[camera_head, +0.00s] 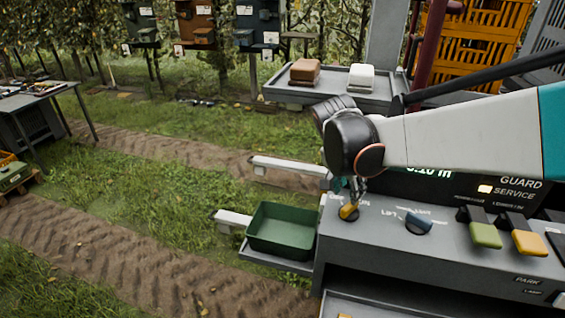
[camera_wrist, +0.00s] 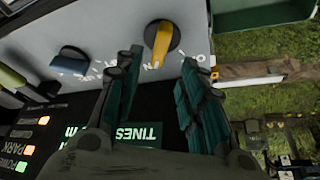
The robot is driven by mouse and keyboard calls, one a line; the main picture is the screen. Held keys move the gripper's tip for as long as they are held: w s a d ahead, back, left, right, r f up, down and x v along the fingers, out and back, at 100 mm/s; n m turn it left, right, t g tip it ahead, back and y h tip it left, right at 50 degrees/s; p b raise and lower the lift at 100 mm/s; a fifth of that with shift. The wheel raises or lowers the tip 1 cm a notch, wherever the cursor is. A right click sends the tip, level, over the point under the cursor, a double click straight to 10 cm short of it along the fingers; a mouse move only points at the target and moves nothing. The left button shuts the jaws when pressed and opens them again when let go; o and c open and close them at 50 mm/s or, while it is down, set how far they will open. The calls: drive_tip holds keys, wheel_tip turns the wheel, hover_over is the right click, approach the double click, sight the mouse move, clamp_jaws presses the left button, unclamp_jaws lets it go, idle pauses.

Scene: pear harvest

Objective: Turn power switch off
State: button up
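A yellow knob on a dark round base (camera_head: 349,211) sits at the left end of the grey control panel (camera_head: 385,240). My gripper (camera_head: 347,188) is right over this knob in the head view and partly hides it. In the wrist view the gripper's two teal fingers (camera_wrist: 160,62) are spread apart, and the yellow knob (camera_wrist: 160,45) shows between and just beyond their tips. I cannot tell whether they touch it. A small green light (camera_wrist: 20,166) glows by the word POWER in the wrist view. I see no readable switch label saying power.
A blue knob (camera_head: 418,223) is right of the yellow one. Green (camera_head: 485,235) and yellow (camera_head: 528,242) levers are further right. A display reading TINES (camera_wrist: 135,132) is behind the knobs. A green bin (camera_head: 282,231) stands left of the panel.

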sight(350, 209)
drive_tip(key=b+x, duration=0.1)
drive_tip(key=x, duration=0.6)
drive_tip(key=shift+d+f+b, duration=0.1)
drive_tip(key=shift+b, duration=0.3)
drive_tip(key=shift+c, duration=0.3)
clamp_jaws()
